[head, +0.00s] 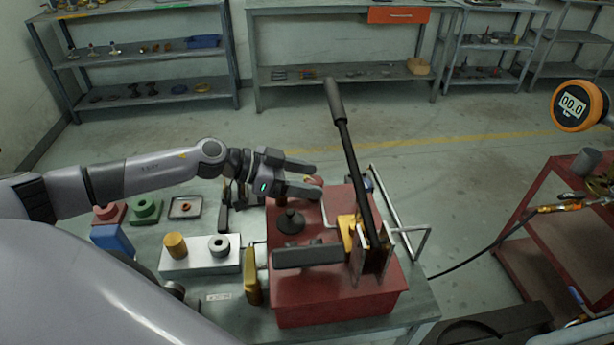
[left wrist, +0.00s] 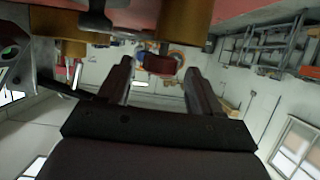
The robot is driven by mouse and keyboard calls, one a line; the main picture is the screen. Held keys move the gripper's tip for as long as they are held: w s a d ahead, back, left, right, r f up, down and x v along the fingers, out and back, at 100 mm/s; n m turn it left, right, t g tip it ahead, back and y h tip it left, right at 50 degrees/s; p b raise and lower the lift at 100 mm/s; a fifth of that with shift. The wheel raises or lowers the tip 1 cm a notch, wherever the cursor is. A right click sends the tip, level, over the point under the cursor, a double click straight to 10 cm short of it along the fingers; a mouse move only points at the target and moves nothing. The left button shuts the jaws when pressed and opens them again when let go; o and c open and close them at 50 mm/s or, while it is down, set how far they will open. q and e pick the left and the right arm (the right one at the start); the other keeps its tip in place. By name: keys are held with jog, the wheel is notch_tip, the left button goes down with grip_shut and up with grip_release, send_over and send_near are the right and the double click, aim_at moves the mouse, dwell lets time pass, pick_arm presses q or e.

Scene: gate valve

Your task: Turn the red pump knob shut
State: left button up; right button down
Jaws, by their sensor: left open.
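The pump is a red box (head: 335,295) on the workbench, with a long black lever (head: 350,150) rising from it. The red knob (head: 314,181) is at the pump's far side, partly hidden by my left gripper (head: 318,179). My left gripper is open, its fingers pointing right, one on each side of the knob in the head view. In the left wrist view the dark red knob (left wrist: 160,64) appears between the open fingertips (left wrist: 158,70), with a gap on both sides. I cannot tell how deep it sits between them. My right gripper is not in view.
A silver block (head: 200,262) with a brass and a steel piece stands left of the pump. Red and green blocks (head: 146,208) lie further left. A red cart (head: 545,240) with a hose stands right. A round gauge (head: 577,106) shows 00.0. Shelves line the wall.

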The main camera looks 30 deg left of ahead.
pick_arm(q)
jog(key=shift+w+d+f, duration=0.1)
jog(key=shift+w+d, duration=0.05)
jog(key=shift+d, duration=0.05)
jog(key=c, duration=1)
jog(key=shift+c, duration=0.2)
